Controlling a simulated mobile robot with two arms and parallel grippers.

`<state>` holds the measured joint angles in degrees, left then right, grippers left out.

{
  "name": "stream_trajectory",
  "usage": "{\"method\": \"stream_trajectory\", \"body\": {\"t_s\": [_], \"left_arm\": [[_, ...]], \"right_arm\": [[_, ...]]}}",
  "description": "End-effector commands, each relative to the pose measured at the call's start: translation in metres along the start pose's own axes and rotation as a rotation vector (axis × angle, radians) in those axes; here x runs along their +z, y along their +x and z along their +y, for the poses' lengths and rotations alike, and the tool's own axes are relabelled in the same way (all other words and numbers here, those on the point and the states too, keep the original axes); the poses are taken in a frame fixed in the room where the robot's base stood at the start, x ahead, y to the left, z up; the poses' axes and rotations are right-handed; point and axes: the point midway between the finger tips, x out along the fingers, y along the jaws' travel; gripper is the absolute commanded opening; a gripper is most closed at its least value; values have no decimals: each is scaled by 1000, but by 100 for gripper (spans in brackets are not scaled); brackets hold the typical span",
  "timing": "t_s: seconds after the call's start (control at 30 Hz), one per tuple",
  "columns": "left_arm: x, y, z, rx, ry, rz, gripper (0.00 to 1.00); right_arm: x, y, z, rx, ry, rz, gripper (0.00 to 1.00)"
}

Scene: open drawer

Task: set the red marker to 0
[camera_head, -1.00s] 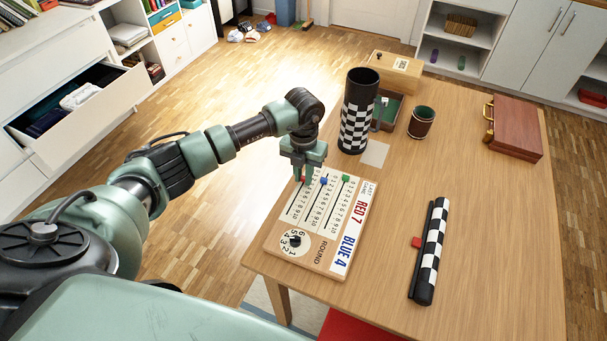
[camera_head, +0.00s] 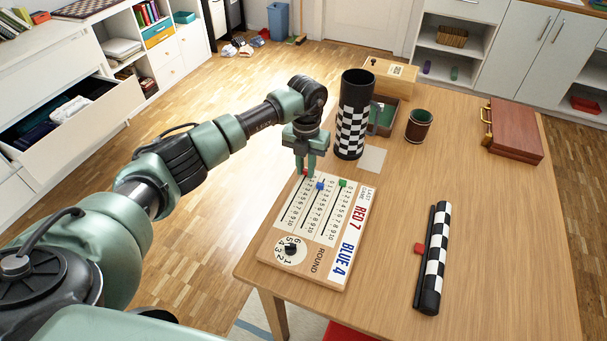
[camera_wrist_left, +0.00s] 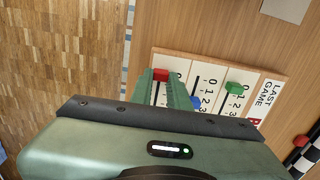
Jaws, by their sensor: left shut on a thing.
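The scoreboard (camera_head: 318,262) is a wooden board lying on the table, with slotted number scales, a round dial and the words RED 7 and BLUE 4. My left gripper (camera_head: 305,172) is shut on the red marker (camera_head: 304,172) at the far end of the leftmost scale. In the left wrist view, the red marker (camera_wrist_left: 160,74) sits between the fingertips, about level with the 0 printed beside it. The blue marker (camera_head: 320,186) is on the middle scale and the green marker (camera_head: 342,183) on the right one. My right gripper is not in view.
A checkered cylinder (camera_head: 351,120) stands behind the board, beside an open box (camera_head: 383,114) and a dark cup (camera_head: 418,126). A checkered roll (camera_head: 434,258) and a brown case (camera_head: 515,130) lie to the right. The table between is clear.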

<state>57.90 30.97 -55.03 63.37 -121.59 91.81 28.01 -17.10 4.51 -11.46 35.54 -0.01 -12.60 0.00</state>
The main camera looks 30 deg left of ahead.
Motion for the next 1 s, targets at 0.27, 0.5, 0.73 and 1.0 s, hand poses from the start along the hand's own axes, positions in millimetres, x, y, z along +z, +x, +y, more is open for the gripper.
{"method": "stream_trajectory", "body": {"t_s": [0.27, 0.5, 0.73, 1.0], "left_arm": [[1, -2, 0, 0, -1, -5, 40], [1, -2, 0, 0, -1, -3, 40], [2, -21, 0, 0, 0, -7, 40], [2, -66, 0, -1, -1, -7, 40]], "right_arm": [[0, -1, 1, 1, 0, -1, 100], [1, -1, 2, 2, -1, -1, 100], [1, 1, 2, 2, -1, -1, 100], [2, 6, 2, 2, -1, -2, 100]]}}
